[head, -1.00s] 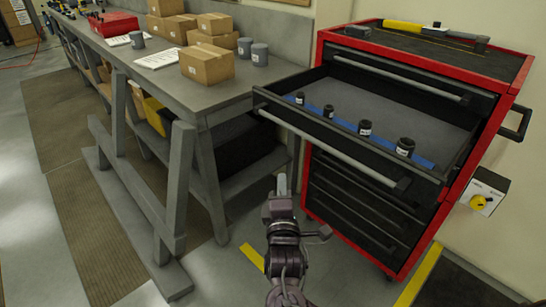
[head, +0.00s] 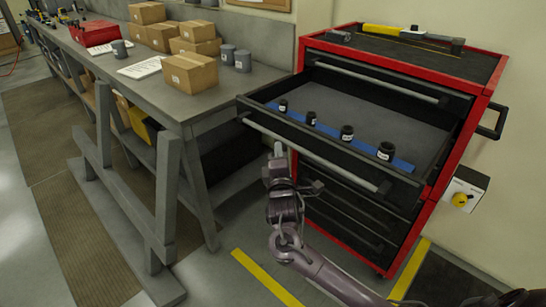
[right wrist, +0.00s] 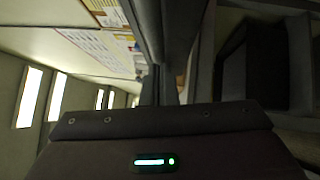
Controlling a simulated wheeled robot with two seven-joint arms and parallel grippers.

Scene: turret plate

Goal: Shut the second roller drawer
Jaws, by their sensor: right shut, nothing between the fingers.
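The red and black roller cabinet (head: 447,190) stands at the right. Its second drawer (head: 330,141) is pulled out, with the long bar handle (head: 325,163) across its front. A blue strip (head: 325,129) with several black sockets (head: 347,132) lies inside the drawer. The top drawer (head: 385,82) above is shut. My right gripper (head: 278,150) is shut and empty, fingers pointing up, close to the left part of the handle. I cannot tell whether it touches the handle. My left gripper is out of view.
A grey workbench (head: 185,102) with cardboard boxes (head: 191,72), grey cups and a red case (head: 98,33) runs along the left. A trestle-like frame (head: 165,190) stands in front of it. Tools lie on the cabinet top (head: 440,57). Yellow tape (head: 266,277) marks the floor.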

